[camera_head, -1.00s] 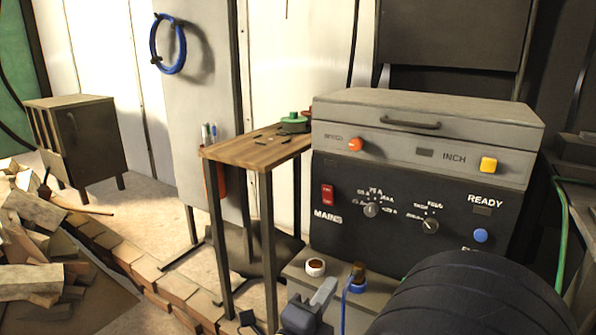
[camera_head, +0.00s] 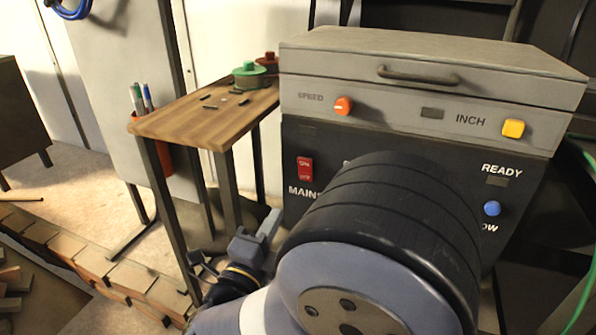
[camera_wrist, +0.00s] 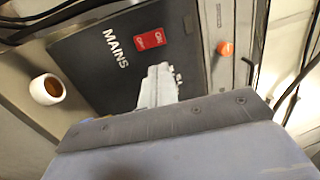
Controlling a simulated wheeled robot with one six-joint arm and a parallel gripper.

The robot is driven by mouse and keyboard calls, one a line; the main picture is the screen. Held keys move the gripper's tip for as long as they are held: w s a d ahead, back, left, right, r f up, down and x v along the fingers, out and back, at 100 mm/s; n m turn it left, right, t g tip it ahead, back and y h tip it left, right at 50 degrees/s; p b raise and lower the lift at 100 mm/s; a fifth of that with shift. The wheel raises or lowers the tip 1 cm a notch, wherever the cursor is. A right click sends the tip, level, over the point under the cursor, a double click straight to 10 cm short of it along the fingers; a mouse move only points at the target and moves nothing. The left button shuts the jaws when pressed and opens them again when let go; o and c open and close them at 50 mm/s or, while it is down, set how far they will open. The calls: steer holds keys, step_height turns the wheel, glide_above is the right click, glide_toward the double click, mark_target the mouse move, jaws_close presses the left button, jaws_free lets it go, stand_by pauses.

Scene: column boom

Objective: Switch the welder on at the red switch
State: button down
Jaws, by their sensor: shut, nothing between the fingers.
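The welder is a grey and black cabinet (camera_head: 430,85) at the right in the head view. Its red switch (camera_head: 305,170) is on the left of the black front panel, above the word MAINS. The switch also shows in the wrist view (camera_wrist: 150,40), with white lettering; I cannot tell which way its rocker is set. My gripper (camera_head: 270,224) is below and left of the switch in the head view, apart from it. In the wrist view my shut, empty fingers (camera_wrist: 158,84) point towards the panel just beside the switch. My arm hides the panel's middle.
A wooden-topped stand (camera_head: 195,115) with a green reel (camera_head: 250,75) is close on the left. An orange knob (camera_head: 343,105), a yellow button (camera_head: 513,128) and a blue button (camera_head: 491,208) are on the welder. A white cup (camera_wrist: 47,89) shows in the wrist view.

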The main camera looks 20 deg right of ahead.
mark_target(305, 163)
steer(key=b+x, duration=0.1)
steer(key=x, duration=1.2)
steer(key=shift+w+d+b, duration=0.2)
steer(key=shift+d+b, duration=0.05)
steer(key=shift+b, duration=0.15)
steer(key=shift+w+d+r, duration=0.1)
steer(key=shift+w+d, duration=0.05)
steer(key=shift+w+d+r+g+y+p, duration=0.15)
steer(key=shift+r+p, duration=0.1)
steer(key=shift+p, duration=0.3)
steer(key=shift+d+r+g+y+p, duration=0.15)
steer(key=shift+r+p, duration=0.1)
steer(key=shift+p, duration=0.3)
steer(key=shift+a+f+b, duration=0.1)
steer(key=shift+f+b, duration=0.2)
steer(key=shift+f, duration=0.05)
